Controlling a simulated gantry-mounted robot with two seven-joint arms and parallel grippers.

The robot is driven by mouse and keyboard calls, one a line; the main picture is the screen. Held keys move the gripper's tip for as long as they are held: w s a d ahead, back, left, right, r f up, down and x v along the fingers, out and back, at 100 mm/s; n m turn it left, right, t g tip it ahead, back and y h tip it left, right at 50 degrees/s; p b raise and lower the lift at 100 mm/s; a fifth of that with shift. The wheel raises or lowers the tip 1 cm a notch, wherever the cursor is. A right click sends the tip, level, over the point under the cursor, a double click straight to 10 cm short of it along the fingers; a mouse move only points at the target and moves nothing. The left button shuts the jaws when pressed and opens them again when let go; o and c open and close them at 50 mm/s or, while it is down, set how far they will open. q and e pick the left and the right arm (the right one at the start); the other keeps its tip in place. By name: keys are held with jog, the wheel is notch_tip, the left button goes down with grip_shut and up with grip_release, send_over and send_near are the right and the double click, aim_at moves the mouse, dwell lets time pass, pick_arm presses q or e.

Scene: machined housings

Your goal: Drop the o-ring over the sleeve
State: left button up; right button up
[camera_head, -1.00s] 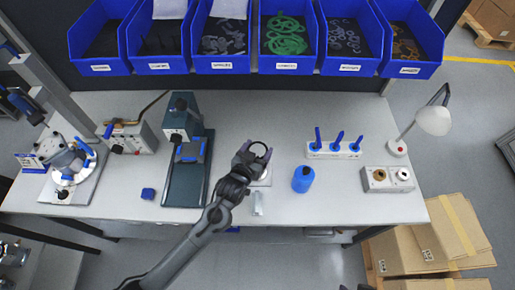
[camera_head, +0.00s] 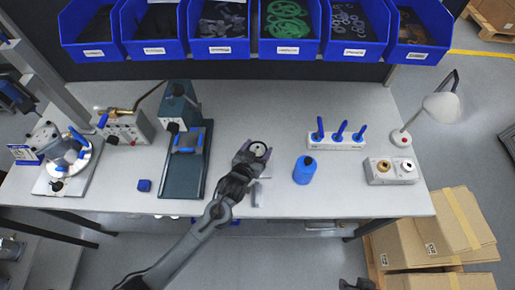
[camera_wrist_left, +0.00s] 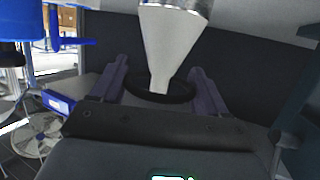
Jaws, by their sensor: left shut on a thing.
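My left gripper (camera_head: 257,151) is over the middle of the bench in the head view. Its two fingers also show in the left wrist view (camera_wrist_left: 158,88), shut on the black o-ring (camera_wrist_left: 140,93), which lies between them. The sleeve (camera_wrist_left: 170,45) is a pale grey cone with a shiny metal band at its wide end. Its narrow end reaches the opening of the o-ring; I cannot tell how far through. In the head view a light round top shows inside the dark ring. A dark part of my right gripper (camera_head: 356,284) shows at the bottom edge; its jaws are unclear.
A green press (camera_head: 183,160) stands to the left. Behind the bottle is a rack (camera_head: 336,141) with blue-handled tools. Blue bins (camera_head: 219,47) line the back.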

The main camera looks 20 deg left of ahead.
pick_arm(q)
jog(key=o, duration=1)
jog(key=v, duration=1)
jog(key=shift+s+r, duration=0.15)
jog(key=shift+s, duration=0.2)
